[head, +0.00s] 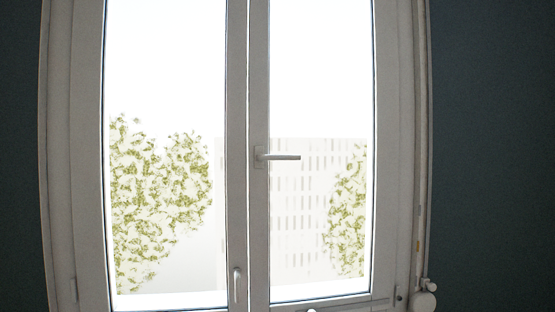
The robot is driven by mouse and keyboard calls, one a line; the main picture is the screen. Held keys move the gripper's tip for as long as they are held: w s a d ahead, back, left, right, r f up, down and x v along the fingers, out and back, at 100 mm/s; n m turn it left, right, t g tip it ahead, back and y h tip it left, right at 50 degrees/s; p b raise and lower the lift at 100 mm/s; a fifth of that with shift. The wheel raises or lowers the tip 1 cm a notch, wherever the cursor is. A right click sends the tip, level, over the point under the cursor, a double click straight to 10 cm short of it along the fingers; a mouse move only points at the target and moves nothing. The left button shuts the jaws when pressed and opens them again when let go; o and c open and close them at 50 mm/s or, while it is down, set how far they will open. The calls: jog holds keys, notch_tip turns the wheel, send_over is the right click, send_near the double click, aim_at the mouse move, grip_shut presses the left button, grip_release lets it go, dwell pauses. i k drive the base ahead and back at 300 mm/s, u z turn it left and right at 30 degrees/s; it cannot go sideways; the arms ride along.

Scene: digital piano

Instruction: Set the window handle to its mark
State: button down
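A second, smaller handle (237,284) stands upright low on the middle frame. My gripper is not in view.
Dark blue-green wall (495,150) flanks the window on both sides. A white rounded fitting (424,299) sits at the lower right beside the frame. Trees and a pale building show through the glass. Nothing visible stands in front of the handle.

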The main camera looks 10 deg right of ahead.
aim_at(259, 157)
jog(key=u, duration=0.4)
jog(key=i, duration=1.1)
jog(key=u, duration=0.1)
